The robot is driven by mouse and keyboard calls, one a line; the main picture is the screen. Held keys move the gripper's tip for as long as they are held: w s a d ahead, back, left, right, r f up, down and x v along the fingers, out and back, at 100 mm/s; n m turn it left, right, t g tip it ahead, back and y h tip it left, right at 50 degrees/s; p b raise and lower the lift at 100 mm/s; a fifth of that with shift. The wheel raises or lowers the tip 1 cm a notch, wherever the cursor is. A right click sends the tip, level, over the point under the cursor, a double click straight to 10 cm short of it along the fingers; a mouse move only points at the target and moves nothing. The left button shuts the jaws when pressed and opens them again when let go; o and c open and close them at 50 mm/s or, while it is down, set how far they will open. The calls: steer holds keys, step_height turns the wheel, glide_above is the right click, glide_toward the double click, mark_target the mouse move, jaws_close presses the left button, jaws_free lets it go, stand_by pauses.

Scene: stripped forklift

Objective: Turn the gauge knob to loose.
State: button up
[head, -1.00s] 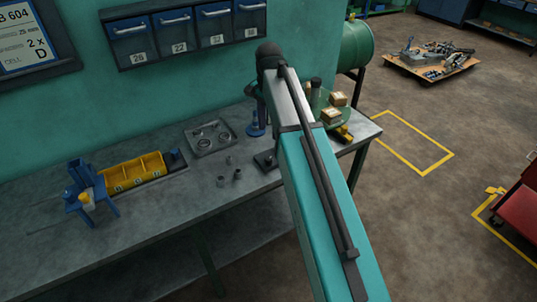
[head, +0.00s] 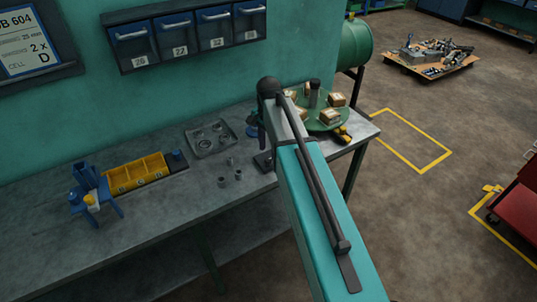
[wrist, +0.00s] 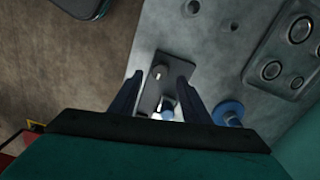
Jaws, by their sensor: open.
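In the wrist view a dark flat stand (wrist: 149,96) sits on the bench, with a small pale knob-like piece (wrist: 158,73) on it. I cannot tell which way the knob is set. My gripper (wrist: 158,77) is open, its two dark fingers on either side of the stand with the knob-like piece between the tips; contact cannot be told. A pale blue-white part shows deeper between the fingers. In the head view the stand's dark base (head: 263,161) shows beside my arm, which hides my gripper and most of the stand.
A blue round-based item (wrist: 228,112) stands close to the right finger. A metal tray of rings (head: 211,138) and several small cylinders (head: 231,171) are near. A green turntable with boxes (head: 326,123) is behind my arm. Yellow bins (head: 137,174) are at left.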

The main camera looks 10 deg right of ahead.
mark_target(269, 159)
steer(key=shift+f+p, duration=0.65)
steer(key=shift+f, duration=1.45)
steer(key=c, duration=1)
